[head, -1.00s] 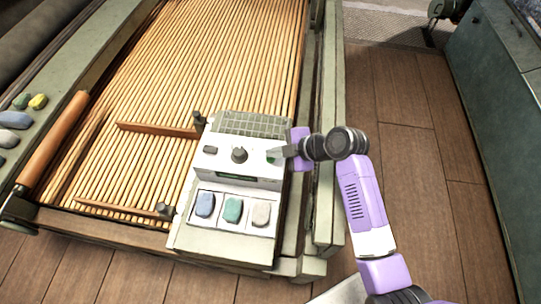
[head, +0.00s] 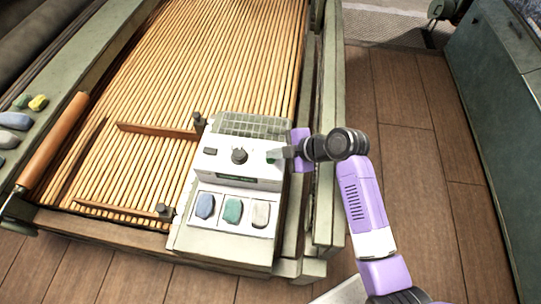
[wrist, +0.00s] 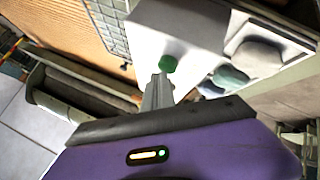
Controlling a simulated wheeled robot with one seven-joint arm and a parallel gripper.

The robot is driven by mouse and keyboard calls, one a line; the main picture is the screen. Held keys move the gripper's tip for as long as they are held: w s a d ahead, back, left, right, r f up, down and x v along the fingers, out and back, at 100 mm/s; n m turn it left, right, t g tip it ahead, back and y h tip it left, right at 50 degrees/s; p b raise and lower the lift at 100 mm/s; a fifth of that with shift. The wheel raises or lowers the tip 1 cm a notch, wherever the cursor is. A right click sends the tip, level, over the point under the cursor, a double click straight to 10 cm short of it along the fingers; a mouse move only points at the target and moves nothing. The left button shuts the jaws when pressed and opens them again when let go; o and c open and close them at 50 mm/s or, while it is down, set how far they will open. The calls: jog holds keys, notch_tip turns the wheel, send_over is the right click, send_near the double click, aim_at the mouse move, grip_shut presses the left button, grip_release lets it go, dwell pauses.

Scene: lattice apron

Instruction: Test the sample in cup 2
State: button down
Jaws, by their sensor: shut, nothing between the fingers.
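A white tester box (head: 215,168) stands on the slatted bed's near right corner. Below are three cups holding a blue lump (head: 205,205), a teal lump (head: 233,211) and a pale grey lump (head: 261,214). No cup numbers are readable. My gripper (head: 282,153) is shut and empty, its tips at the right green button, also in the wrist view (wrist: 168,63); contact is unclear.
A wire grid (head: 253,125) lies behind the box. Wooden bars with dark knobs (head: 198,120) lie left of it on the slats (head: 150,150). Coloured lumps (head: 15,121) sit on the left rail. A grey-green cabinet (head: 500,110) stands right, with clear floor (head: 415,150) between.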

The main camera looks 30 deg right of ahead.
jog(key=shift+r, duration=0.6)
jog(key=shift+r+p, duration=0.15)
jog(key=shift+p, duration=0.2)
jog(key=shift+r+p, duration=1.8)
jog(key=shift+r, duration=0.65)
jog(key=shift+f, duration=0.1)
